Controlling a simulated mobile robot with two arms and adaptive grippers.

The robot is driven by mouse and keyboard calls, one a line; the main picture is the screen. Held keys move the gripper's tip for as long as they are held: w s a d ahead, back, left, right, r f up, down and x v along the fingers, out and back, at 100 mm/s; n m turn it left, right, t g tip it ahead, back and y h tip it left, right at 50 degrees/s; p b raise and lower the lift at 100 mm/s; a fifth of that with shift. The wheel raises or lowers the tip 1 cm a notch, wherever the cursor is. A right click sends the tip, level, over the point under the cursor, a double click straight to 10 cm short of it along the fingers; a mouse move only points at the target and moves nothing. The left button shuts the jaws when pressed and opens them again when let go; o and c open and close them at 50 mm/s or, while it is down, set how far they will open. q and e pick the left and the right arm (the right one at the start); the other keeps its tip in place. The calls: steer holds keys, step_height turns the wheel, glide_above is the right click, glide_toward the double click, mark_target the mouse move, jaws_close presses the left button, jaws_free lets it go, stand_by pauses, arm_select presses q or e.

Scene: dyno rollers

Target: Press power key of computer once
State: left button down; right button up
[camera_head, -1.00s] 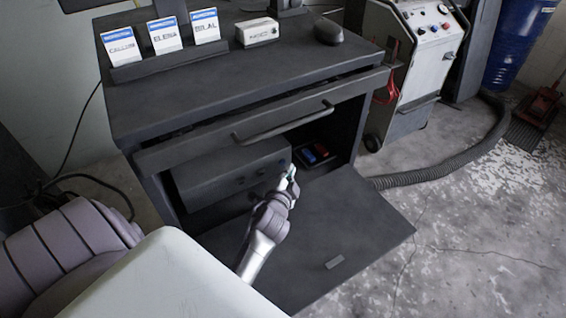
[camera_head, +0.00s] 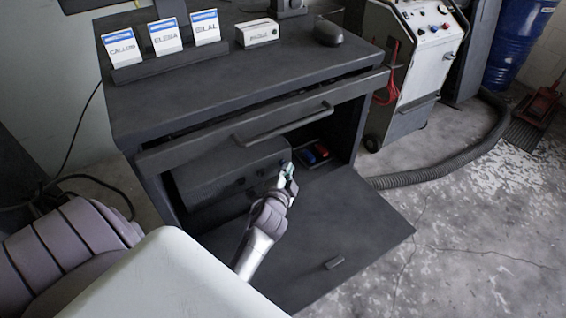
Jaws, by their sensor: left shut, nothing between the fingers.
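The computer (camera_head: 222,177) is a dark grey box inside the open lower compartment of the dark cabinet. Its front face has a row of small dark knobs or ports. My left gripper (camera_head: 287,172) is shut and empty at the right end of that front face. Its fingertips hide that part of the face, so I cannot see the power key or tell whether they touch it. My right gripper is not in view.
The cabinet (camera_head: 200,105) has its flap (camera_head: 335,225) folded down below my forearm. A drawer handle (camera_head: 285,122) sticks out above the computer. Name cards, a white box and a mouse stand on top.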

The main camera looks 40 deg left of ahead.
arm_select(q)
steer(key=shift+w+a, duration=0.15)
steer(key=shift+a, duration=0.2)
stand_by(0.6)
stand_by(0.3)
steer(key=shift+s+d, duration=0.3)
steer(key=shift+d, duration=0.45)
